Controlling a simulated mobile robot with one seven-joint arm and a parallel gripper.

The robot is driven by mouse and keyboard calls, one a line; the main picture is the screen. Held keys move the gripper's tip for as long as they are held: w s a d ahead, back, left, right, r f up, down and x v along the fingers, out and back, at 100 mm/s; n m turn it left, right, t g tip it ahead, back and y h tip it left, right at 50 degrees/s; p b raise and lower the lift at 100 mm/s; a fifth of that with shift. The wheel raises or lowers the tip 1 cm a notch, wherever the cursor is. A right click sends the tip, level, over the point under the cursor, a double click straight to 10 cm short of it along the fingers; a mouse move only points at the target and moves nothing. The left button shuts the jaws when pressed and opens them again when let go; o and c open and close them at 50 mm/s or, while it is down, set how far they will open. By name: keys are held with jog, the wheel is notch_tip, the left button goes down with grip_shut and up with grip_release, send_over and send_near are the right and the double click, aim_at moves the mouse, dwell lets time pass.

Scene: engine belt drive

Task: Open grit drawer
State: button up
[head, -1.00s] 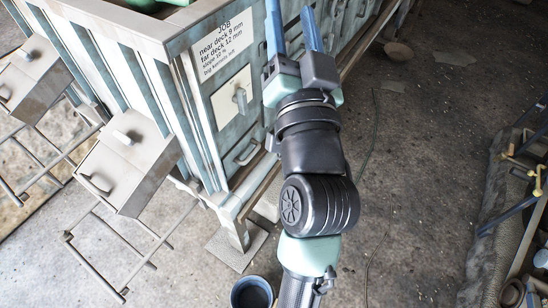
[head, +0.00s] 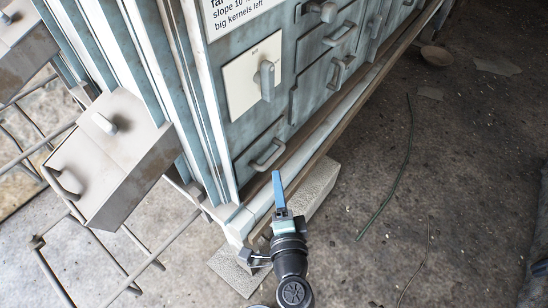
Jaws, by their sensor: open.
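No readable label marks a grit drawer, so I cannot tell which front it is. A low drawer front (head: 244,163) with a bar handle (head: 267,154) sits near the corner of the blue-grey machine and looks closed. Other closed fronts with handles lie further along, including an upper one (head: 338,36) and one below it (head: 337,72). My gripper (head: 277,176), with blue fingers, is open and empty. It appears just below the low handle in the picture, with no clear contact. It is seen edge-on, so the fingers overlap.
A pale panel (head: 240,85) marked "left" carries a lever (head: 267,80). A job sign (head: 235,12) is above it. A grey box (head: 110,150) on rods juts out at the left. A ledge (head: 345,120) runs along the machine's foot. The floor at right is mostly clear, with a thin cord (head: 400,180).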

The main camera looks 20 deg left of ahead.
aim_at(274, 156)
jog(key=b+x, duration=0.1)
jog(key=x, duration=0.8)
jog(key=shift+w+a, duration=0.1)
jog(key=shift+w, duration=0.2)
grip_shut()
dwell(1.0)
